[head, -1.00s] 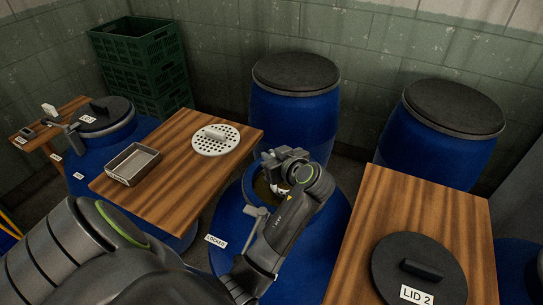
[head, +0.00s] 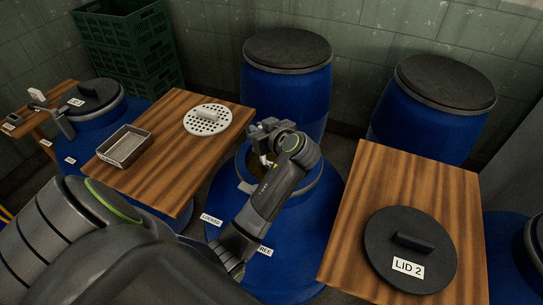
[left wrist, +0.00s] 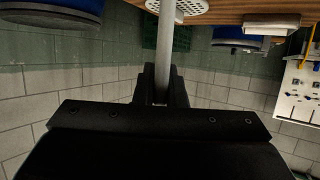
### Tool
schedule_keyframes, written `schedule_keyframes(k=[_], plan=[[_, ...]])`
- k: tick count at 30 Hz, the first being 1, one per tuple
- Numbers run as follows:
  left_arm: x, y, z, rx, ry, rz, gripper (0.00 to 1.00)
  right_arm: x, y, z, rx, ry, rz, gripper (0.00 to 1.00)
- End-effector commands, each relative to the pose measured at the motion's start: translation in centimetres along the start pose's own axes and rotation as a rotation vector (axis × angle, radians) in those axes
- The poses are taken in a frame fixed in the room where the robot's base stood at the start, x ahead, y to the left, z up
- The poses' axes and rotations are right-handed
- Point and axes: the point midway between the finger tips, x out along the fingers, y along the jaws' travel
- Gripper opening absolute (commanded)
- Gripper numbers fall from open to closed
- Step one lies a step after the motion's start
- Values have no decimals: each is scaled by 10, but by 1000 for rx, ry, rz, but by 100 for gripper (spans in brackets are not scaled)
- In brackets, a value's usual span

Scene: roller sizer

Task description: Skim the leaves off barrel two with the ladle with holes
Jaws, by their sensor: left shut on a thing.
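Barrel two, a blue drum (head: 310,225), stands open in the middle of the head view, between two wooden tables. Its round mouth is partly covered by my left arm. A small yellowish patch shows inside the mouth; I cannot tell leaves apart there. My left gripper (head: 264,135) is above the far side of the mouth. In the left wrist view it is shut on a grey rod (left wrist: 166,45), apparently the ladle's handle. The ladle's bowl and holes are hidden. The black lid marked LID 2 (head: 411,245) lies on the right table. My right gripper is not in view.
A metal tray (head: 124,146) and a white perforated disc (head: 208,119) lie on the left table (head: 165,165). LOCKED (head: 211,219) and FREE (head: 265,252) labels sit on barrel two. Lidded blue barrels (head: 285,85) stand behind. Green crates (head: 125,45) are stacked at the back left.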

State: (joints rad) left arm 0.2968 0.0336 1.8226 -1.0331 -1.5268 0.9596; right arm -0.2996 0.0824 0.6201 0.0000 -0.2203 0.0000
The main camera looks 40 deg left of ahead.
Motion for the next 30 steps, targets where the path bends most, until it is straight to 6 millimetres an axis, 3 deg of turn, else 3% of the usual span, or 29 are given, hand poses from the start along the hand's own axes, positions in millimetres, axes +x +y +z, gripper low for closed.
schedule_keyframes(k=[30], plan=[[-39,0,16,-1,-2,2,0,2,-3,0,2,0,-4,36]])
